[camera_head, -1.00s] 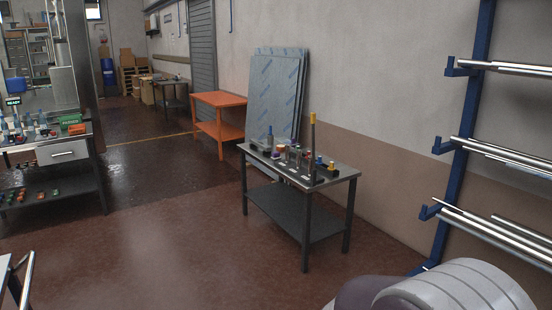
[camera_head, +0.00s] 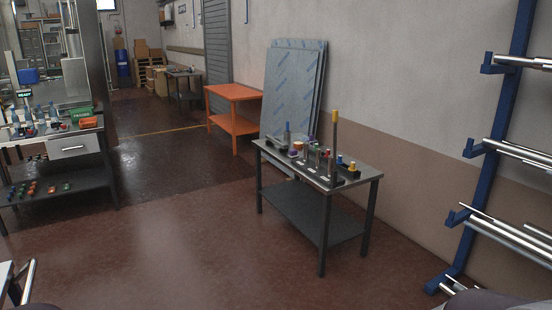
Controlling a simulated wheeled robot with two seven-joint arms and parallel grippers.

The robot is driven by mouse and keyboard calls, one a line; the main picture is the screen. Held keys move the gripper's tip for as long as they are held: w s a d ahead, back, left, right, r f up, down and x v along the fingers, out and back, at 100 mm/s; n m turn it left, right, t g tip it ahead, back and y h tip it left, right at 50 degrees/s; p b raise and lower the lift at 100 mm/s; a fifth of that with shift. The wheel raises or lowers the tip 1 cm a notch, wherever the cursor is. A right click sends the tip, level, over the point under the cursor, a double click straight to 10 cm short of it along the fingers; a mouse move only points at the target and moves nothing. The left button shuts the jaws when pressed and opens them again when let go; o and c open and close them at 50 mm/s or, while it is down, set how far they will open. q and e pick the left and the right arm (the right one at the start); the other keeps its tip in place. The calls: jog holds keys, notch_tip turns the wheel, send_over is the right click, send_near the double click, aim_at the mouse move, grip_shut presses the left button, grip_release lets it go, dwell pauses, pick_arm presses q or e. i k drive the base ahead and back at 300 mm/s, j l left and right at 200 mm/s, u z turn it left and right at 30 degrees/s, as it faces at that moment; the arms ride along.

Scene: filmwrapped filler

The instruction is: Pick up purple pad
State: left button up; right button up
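A small purple item (camera_head: 294,153) stands among several small things on the left half of the steel-topped table (camera_head: 352,181) right of the middle. It is too small to tell for sure whether it is the purple pad. Neither of my grippers is in view, and the table is some way off across the floor.
A workbench (camera_head: 68,152) stands at the left, and an orange table (camera_head: 233,93) is behind the steel-topped table. Wrapped sheets (camera_head: 292,85) lean on the wall. A blue rack (camera_head: 489,155) with metal bars stands at the right. The brown floor (camera_head: 180,240) between is clear.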

aim_at(292, 154)
jog(key=i, duration=4.1)
jog(key=i+u, duration=0.1)
jog(key=i, duration=0.45)
jog(key=i+l+u, duration=0.15)
jog(key=i, duration=0.35)
jog(key=i+l+u, duration=0.1)
jog(key=i, duration=0.45)
